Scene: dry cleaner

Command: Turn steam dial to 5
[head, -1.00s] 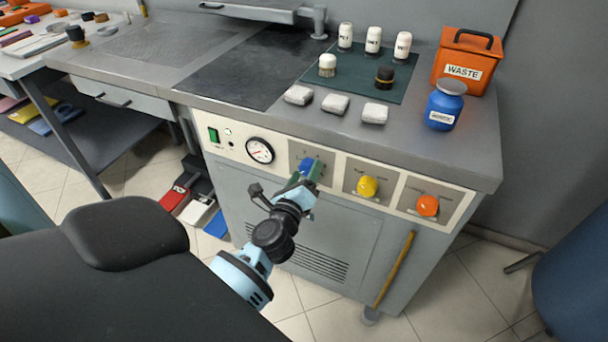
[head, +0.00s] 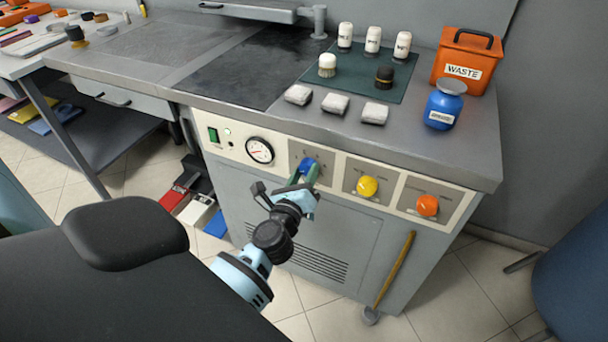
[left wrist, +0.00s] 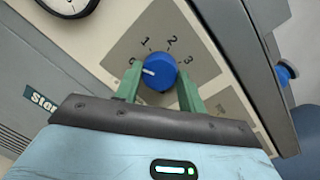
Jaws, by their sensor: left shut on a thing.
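The steam dial is a blue round knob (head: 307,166) on the cream front panel, to the right of a pressure gauge. In the left wrist view the blue knob (left wrist: 160,72) has a white pointer mark turned left, close to the 0. The figures 0, 1, 2 and 3 show around it; any others are hidden by the gripper. My left gripper (head: 305,175) is at the dial, its two green fingers (left wrist: 158,92) on either side of the knob and shut on it. My right gripper is in neither view.
A yellow dial (head: 367,186) and an orange dial (head: 427,205) sit to the right on the same panel. The gauge (head: 260,150) is to the left. Bottles, pads, an orange waste box (head: 466,55) and a blue jar (head: 443,106) stand on the worktop above.

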